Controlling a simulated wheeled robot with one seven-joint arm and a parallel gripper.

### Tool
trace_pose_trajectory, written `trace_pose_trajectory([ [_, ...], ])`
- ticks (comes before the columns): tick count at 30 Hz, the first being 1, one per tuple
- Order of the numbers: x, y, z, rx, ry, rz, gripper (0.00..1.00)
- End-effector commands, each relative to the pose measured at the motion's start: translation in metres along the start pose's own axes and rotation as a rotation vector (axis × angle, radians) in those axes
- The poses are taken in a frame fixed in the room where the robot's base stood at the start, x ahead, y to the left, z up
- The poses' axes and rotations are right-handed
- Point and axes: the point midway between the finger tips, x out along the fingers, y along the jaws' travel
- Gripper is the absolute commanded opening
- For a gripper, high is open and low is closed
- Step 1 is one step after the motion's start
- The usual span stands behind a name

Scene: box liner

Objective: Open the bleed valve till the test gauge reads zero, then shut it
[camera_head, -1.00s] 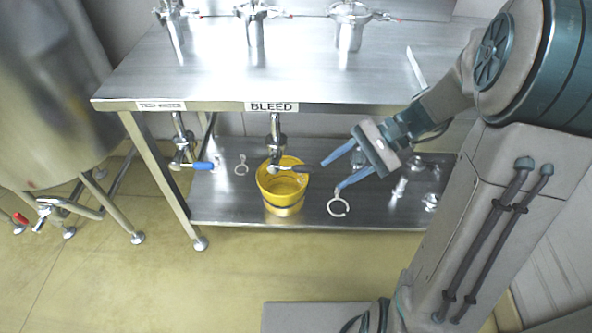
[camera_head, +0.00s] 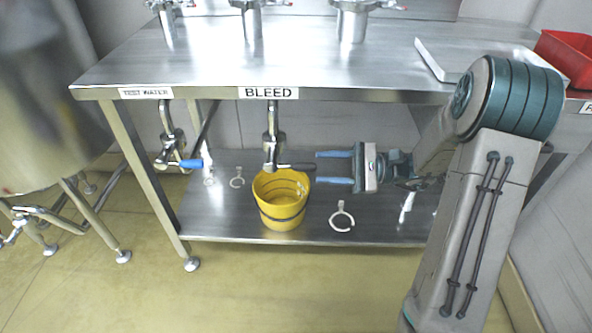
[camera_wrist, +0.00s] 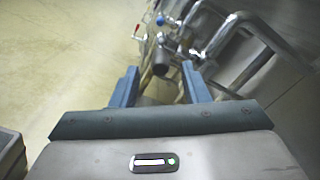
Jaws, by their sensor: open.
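The BLEED valve (camera_head: 271,150) hangs from the table front under its label (camera_head: 268,93). Its dark-gripped lever (camera_head: 298,167) points right, roughly level. My gripper (camera_head: 318,167) is open, right of the valve, with its blue fingers pointing left and one above the other. The lever's free end is at the fingertips, in line with the gap. In the wrist view a dark round end, seemingly the lever's (camera_wrist: 161,69), shows between the open fingers (camera_wrist: 160,85). Contact cannot be told. The test gauge cannot be made out in these views.
A yellow bucket (camera_head: 281,213) stands on the lower shelf (camera_head: 230,222) below the valve. A blue-handled valve (camera_head: 175,150) hangs left, under a water label. A hook-like ring (camera_head: 342,217) lies right of the bucket. A red bin (camera_head: 566,55) is at upper right.

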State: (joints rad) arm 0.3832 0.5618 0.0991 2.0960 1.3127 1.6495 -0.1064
Motion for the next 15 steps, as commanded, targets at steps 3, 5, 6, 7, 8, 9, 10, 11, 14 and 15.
trace_pose_trajectory([
  [3,0.027,0.002,-0.002,-0.001,-0.002,0.004,0.41],
  [5,0.039,0.002,-0.002,0.0,-0.002,0.004,0.41],
  [6,0.045,0.002,-0.002,0.0,-0.001,0.003,0.41],
  [7,0.05,0.002,-0.001,0.0,-0.001,0.003,0.41],
  [8,0.055,0.002,-0.001,-0.001,-0.001,0.004,0.41],
  [9,0.06,0.002,-0.001,-0.001,0.0,0.002,0.41],
  [10,0.063,0.001,-0.001,-0.001,0.0,0.002,0.41],
  [11,0.066,0.001,-0.001,-0.001,0.0,0.003,0.41],
  [14,0.073,0.001,-0.001,-0.001,0.0,0.002,0.41],
  [15,0.075,0.001,-0.001,0.0,0.0,0.001,0.41],
])
